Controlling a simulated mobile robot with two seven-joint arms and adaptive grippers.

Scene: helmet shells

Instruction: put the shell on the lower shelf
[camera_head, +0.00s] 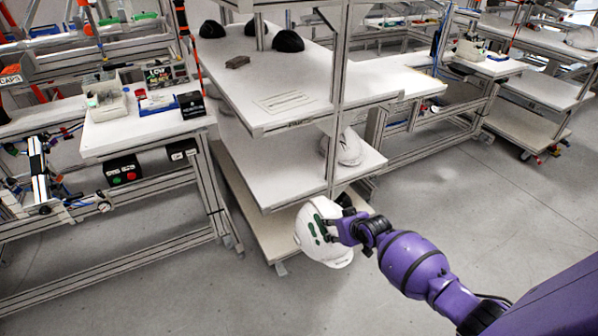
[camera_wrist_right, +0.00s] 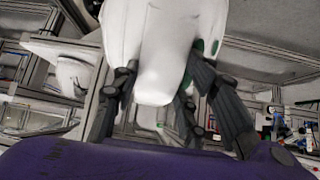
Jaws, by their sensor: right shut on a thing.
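The white helmet shell (camera_head: 313,232) with green marks is held by my right gripper (camera_head: 345,228) in front of the shelf unit's lower part in the head view. In the right wrist view the shell (camera_wrist_right: 165,50) fills the top middle, between the dark fingers of the gripper (camera_wrist_right: 160,100). The lower shelf (camera_head: 258,212) is a pale board near the floor, partly hidden behind the shell. I cannot tell whether the shell touches it. My left gripper is not in view.
A second white helmet (camera_head: 349,148) stands on the middle shelf (camera_head: 270,170). Black shells (camera_head: 288,41) are on the top shelf (camera_head: 285,85). A metal post (camera_head: 337,100) rises at the unit's front. A workbench (camera_head: 145,130) stands to the left. The floor (camera_head: 200,295) in front is clear.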

